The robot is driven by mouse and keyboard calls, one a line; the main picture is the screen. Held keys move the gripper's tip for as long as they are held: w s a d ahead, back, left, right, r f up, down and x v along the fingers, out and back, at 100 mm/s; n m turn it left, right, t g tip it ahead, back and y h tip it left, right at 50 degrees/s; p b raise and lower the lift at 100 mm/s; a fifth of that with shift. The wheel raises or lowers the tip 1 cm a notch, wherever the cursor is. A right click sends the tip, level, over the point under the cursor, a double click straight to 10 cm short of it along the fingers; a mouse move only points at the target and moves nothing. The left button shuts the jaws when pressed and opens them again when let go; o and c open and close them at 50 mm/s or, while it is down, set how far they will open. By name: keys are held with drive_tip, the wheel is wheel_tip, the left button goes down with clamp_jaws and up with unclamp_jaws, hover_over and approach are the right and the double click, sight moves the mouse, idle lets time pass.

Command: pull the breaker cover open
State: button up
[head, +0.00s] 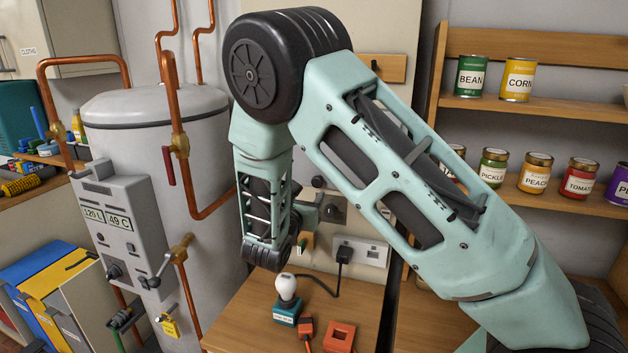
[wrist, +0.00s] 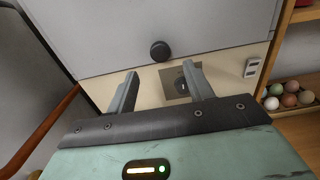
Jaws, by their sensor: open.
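The breaker cover (wrist: 105,32) is a flat grey panel filling the upper part of the wrist view. It looks shut, with a round black knob (wrist: 160,51) near its lower edge. In the head view my arm hides most of the cover, but the dark knob (head: 318,182) shows beside the arm. My gripper (wrist: 159,70) is open, its two grey fingers spread and pointing toward the cover. The knob appears just beyond the fingertips, between them in the picture. Nothing is held. In the head view my gripper is mostly hidden behind my forearm.
Below the cover is a metal switch plate (wrist: 176,84), with a wall socket (head: 361,251) to the right. A boiler tank (head: 205,130) with copper pipes stands left. Shelves of cans (head: 516,80) are right. A bulb holder (head: 286,310) sits on the wooden bench below.

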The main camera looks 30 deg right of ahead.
sight(317, 184)
drive_tip(key=p+x, duration=0.2)
drive_tip(key=x, duration=0.4)
drive_tip(key=shift+d, duration=0.2)
